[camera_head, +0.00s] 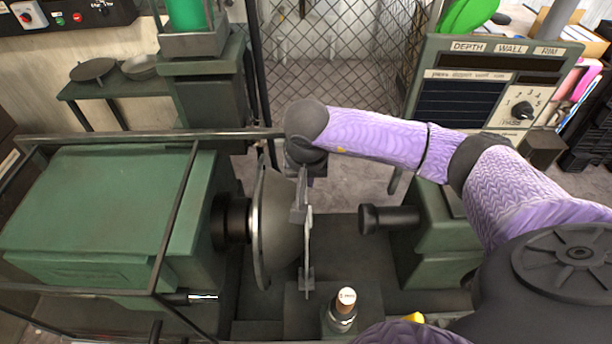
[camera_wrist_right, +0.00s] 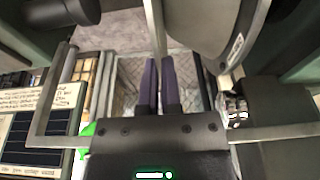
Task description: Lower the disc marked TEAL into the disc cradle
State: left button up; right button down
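My right gripper (camera_head: 304,172) hangs down between the lathe's headstock and tailstock. In the wrist view its two dark purple fingers (camera_wrist_right: 159,75) are close together around a thin pale strip, which looks like a disc edge-on (camera_wrist_right: 157,28). In the head view this thin disc (camera_head: 309,235) stands nearly upright below the gripper. No TEAL marking is readable on it. Grey bracket pieces (camera_head: 307,278) sit close to its edge; I cannot tell whether they are the disc cradle or whether they touch it. My left gripper is not in view.
A grey dish-shaped form (camera_head: 280,225) stands on the spindle just left of the disc. The tailstock's dark cylinder (camera_head: 390,219) is to the right, with a gap between. A small capped post (camera_head: 343,310) stands in front. Green headstock housing (camera_head: 100,205) fills the left.

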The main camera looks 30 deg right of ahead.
jog(key=shift+w+d+r, duration=0.1)
jog(key=shift+w+r, duration=0.05)
jog(key=shift+w, duration=0.05)
jog(key=shift+w+d+r+b, duration=0.2)
jog(key=shift+w+d, duration=0.1)
jog(key=shift+w, duration=0.15)
jog(key=shift+w+d+r+b, duration=0.2)
jog(key=shift+w+d, duration=0.05)
jog(key=shift+w, duration=0.15)
jog(key=shift+f, duration=0.2)
dwell(0.4)
jog(key=shift+f+b, duration=0.25)
jog(key=shift+b, duration=0.25)
jog(key=shift+f, duration=0.15)
jog(key=shift+f+b, duration=0.65)
jog(key=shift+b, duration=0.15)
jog(key=shift+f, duration=0.1)
